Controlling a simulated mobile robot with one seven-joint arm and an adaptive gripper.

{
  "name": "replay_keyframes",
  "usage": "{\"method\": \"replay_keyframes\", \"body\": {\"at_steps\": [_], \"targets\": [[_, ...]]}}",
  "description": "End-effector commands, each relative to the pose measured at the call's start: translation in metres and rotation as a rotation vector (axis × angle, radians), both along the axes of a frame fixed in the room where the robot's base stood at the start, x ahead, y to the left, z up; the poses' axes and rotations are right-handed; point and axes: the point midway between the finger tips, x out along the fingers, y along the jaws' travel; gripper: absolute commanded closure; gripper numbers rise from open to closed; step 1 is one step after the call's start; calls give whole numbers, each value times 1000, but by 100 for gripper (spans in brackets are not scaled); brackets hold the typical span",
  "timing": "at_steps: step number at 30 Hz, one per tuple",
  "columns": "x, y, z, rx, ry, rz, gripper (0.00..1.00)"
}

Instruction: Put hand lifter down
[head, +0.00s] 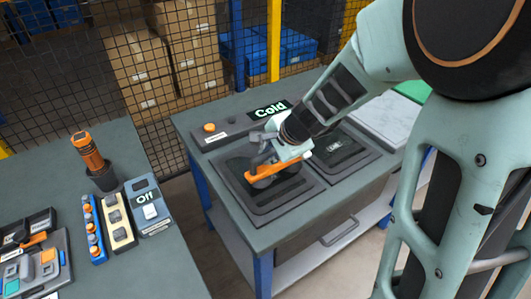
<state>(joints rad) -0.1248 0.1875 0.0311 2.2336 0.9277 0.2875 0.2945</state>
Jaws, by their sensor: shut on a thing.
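The hand lifter (267,173) shows in the head view as an orange bar with dark, round parts below it. It is over the left dark tray (258,200) on the grey workbench. My gripper (265,161) points down and is shut on the lifter from above, and hides part of it. I cannot tell whether the lifter's underside touches the tray or is slightly above it.
A right dark tray (342,146) lies beside the left one. A sign reading "Cold" (269,109) and an orange knob (209,127) are at the back. The left table holds an orange-handled tool (88,151) and an "Off" switch box (148,205). A mesh fence (150,70) stands behind.

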Motion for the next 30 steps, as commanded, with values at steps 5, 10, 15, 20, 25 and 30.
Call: {"method": "replay_keyframes", "body": {"at_steps": [5, 10, 15, 20, 25, 30], "targets": [[1, 9, -21, -1, -2, 0, 100], [2, 8, -39, 0, -3, -1, 100], [2, 9, -40, -1, -3, 1, 100], [2, 9, -39, -1, -3, 1, 100], [1, 8, -42, -1, -1, 0, 80], [1, 8, -42, -1, -1, 0, 70]]}}
